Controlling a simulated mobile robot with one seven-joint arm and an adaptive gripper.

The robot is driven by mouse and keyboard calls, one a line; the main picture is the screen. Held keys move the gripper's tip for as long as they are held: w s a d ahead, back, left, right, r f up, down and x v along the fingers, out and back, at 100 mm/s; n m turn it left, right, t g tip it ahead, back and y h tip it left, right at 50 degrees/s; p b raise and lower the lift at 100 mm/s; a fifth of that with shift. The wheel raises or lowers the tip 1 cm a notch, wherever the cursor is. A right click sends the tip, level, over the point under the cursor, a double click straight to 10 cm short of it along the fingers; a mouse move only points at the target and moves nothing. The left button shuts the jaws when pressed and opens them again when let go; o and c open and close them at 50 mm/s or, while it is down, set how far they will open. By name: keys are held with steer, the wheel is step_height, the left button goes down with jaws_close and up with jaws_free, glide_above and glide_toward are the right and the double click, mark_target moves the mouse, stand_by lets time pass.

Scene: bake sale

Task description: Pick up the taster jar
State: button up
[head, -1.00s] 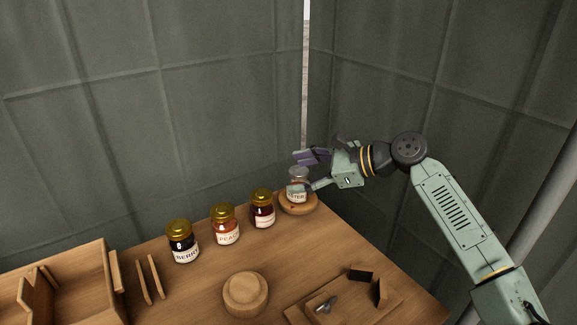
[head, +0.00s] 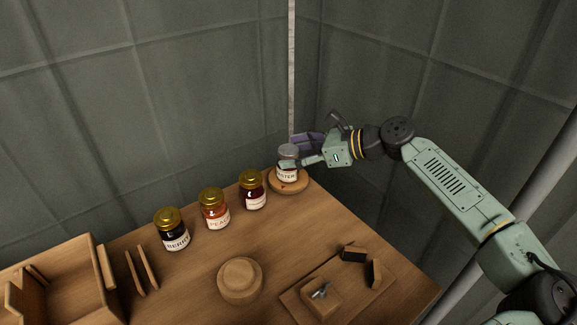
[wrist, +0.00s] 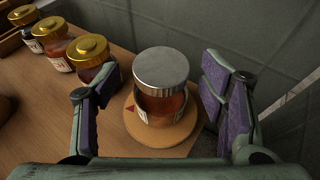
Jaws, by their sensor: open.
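The taster jar (head: 287,170) has a silver lid and a white label, partly readable as "STER". It stands upright on a round wooden stand (head: 296,187) at the table's far corner. In the wrist view the jar (wrist: 160,80) is between the two purple-padded fingers, with a gap on each side. My gripper (head: 300,153) is open and reaches in from the right; in the wrist view the open gripper (wrist: 155,105) straddles the jar. The stand also shows in the wrist view (wrist: 170,143).
Three gold-lidded jars stand in a row to the left: a dark berry jar (head: 171,230), an orange peach jar (head: 214,210) and a dark red jar (head: 252,190). The red jar (wrist: 90,62) is close to the left finger. A round wooden block (head: 240,280) and wooden tray (head: 70,285) lie nearer.

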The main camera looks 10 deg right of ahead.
steer(key=shift+x, duration=1)
jaws_close()
